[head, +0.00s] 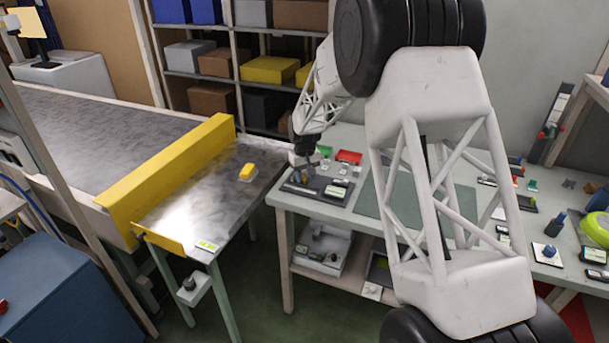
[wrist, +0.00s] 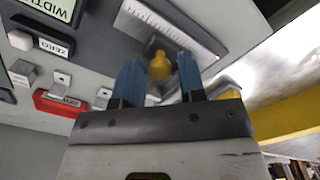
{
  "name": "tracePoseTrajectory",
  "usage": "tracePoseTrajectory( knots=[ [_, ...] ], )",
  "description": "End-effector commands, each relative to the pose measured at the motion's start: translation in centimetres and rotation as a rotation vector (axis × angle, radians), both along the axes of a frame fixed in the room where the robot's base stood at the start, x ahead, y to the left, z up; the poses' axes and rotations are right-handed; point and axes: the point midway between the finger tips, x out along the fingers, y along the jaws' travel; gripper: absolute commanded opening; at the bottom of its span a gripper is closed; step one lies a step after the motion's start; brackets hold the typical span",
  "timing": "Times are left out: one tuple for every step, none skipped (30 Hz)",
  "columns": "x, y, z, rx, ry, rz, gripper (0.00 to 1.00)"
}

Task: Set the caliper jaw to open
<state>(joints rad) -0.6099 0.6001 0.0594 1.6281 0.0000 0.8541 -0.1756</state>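The caliper shows in the wrist view as a grey plate with a white graduated scale (wrist: 172,30) and a yellow knob (wrist: 159,66). My gripper (wrist: 158,63) has two blue fingers, one on each side of the knob, with a visible gap to it. The fingers are apart and hold nothing. How far the jaw stands open cannot be told, as the fingers and gripper body hide part of it. In the head view my gripper (head: 299,178) is low over the dark caliper board (head: 328,193) at the left end of the workbench.
A ZERO button block (wrist: 54,47), a WIDTH display (wrist: 55,9) and a red labelled piece (wrist: 58,104) lie left of the knob in the wrist view. Red (head: 349,157) and green trays stand behind the board. A steel conveyor table (head: 190,215) stands left of the bench.

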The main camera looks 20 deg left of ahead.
Motion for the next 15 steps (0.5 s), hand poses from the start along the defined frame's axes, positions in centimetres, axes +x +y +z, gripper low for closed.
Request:
tracePoseTrajectory(
  knots=[
    [0.00, 0.00, 0.01, 0.000, 0.000, 0.000, 0.30],
    [0.00, 0.00, 0.01, 0.000, 0.000, 0.000, 0.25],
    [0.00, 0.00, 0.01, 0.000, 0.000, 0.000, 0.19],
    [0.00, 0.00, 0.01, 0.000, 0.000, 0.000, 0.14],
    [0.00, 0.00, 0.01, 0.000, 0.000, 0.000, 0.10],
    [0.00, 0.00, 0.02, 0.000, 0.000, 0.000, 0.04],
    [0.00, 0.00, 0.02, 0.000, 0.000, 0.000, 0.00],
    [0.00, 0.00, 0.02, 0.000, 0.000, 0.000, 0.00],
    [0.00, 0.00, 0.02, 0.000, 0.000, 0.000, 0.00],
    [0.00, 0.00, 0.02, 0.000, 0.000, 0.000, 0.00],
    [0.00, 0.00, 0.02, 0.000, 0.000, 0.000, 0.00],
    [0.01, -0.01, 0.02, 0.000, 0.000, 0.000, 0.00],
    [0.01, -0.04, 0.03, 0.000, 0.000, 0.000, 0.00],
    [0.01, -0.11, 0.03, 0.000, 0.000, 0.000, 0.00],
    [0.03, -0.27, 0.05, 0.000, 0.000, -0.001, 0.00]
  ],
)
